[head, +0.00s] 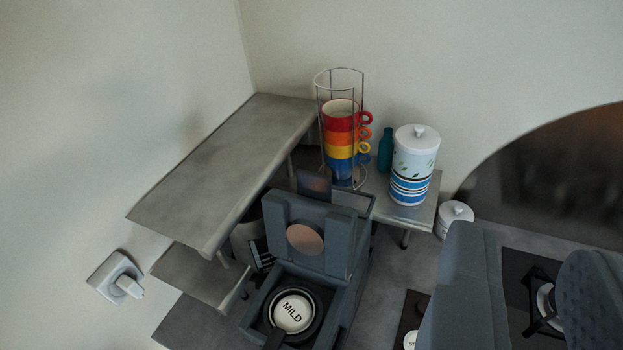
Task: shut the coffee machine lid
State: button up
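The coffee machine (357,283) is a dark blue-grey box at the lower middle of the head view. Its lid (340,238) stands raised, with a round copper-coloured disc on its inner face. Below the lid, a round black holder contains a pale capsule (293,313) marked "MILD". My gripper (525,250) is at the lower right, to the right of the machine and apart from it in the picture. Its two dark grey fingers are spread, with nothing held between them. The front of the machine is cut off by the frame's lower edge.
Grey shelves (225,170) stand close to the machine's left. Behind it are a wire rack of stacked coloured cups (339,135), a striped canister (414,165) and a teal bottle (385,149). A small white lidded jar (454,219) and a stove burner (546,300) are at right.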

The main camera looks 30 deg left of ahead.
aim_at(305, 227)
jog(key=z, duration=1.45)
jog(key=k, duration=0.85)
jog(key=u, duration=1.45)
jog(key=i, duration=1)
jog(key=z, duration=0.05)
